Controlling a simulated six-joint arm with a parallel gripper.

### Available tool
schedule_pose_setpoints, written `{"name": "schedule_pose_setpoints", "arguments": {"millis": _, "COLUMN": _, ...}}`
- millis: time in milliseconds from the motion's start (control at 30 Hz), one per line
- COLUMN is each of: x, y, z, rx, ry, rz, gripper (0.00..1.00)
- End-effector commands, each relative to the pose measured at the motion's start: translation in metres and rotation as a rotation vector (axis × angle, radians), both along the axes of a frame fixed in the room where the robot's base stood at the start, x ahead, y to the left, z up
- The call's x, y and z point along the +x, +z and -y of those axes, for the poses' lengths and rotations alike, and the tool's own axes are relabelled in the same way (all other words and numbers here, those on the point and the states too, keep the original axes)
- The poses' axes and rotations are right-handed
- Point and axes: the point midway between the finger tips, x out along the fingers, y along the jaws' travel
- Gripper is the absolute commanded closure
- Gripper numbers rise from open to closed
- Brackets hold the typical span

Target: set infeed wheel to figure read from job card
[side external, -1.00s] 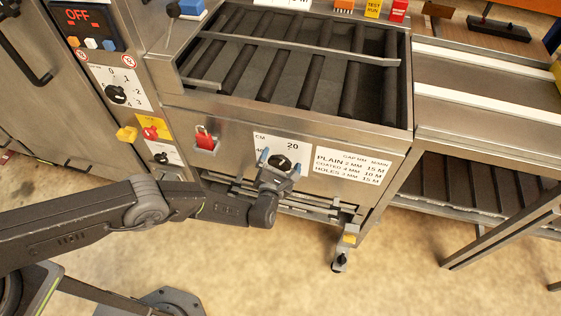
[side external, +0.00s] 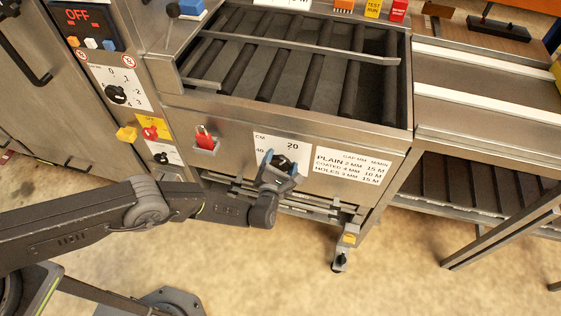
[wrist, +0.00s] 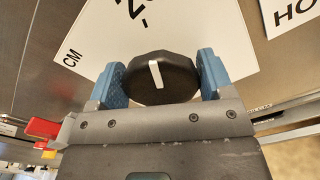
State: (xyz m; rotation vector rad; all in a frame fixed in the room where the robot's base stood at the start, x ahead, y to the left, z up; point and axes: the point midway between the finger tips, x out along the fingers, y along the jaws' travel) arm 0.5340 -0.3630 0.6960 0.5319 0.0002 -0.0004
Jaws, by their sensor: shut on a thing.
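My gripper (wrist: 159,76) is shut on this knob, one blue finger pad on each side. In the wrist view the knob (wrist: 141,83) shows a white pointer line aimed up and slightly left, roughly at the tick below a partly cut-off number. The rest of the scale is hidden or out of view. A white card (side external: 350,166) right of the dial lists PLAIN, COATED and HOLES with MM and M figures.
Further left are a yellow knob (side external: 126,134), a red-and-yellow switch (side external: 151,131) and a numbered black dial (side external: 116,94). A roller bed (side external: 290,70) lies above; an OFF display (side external: 77,16) is at upper left.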

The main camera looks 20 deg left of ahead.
Motion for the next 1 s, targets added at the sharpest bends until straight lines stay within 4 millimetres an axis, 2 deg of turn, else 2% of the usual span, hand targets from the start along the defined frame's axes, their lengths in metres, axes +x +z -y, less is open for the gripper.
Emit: {"name": "schedule_pose_setpoints", "arguments": {"millis": 1000, "x": 0.0004, "y": -0.0047, "z": 0.0029, "rx": 0.924, "ry": 0.001, "rz": 0.000, "gripper": 0.49}}
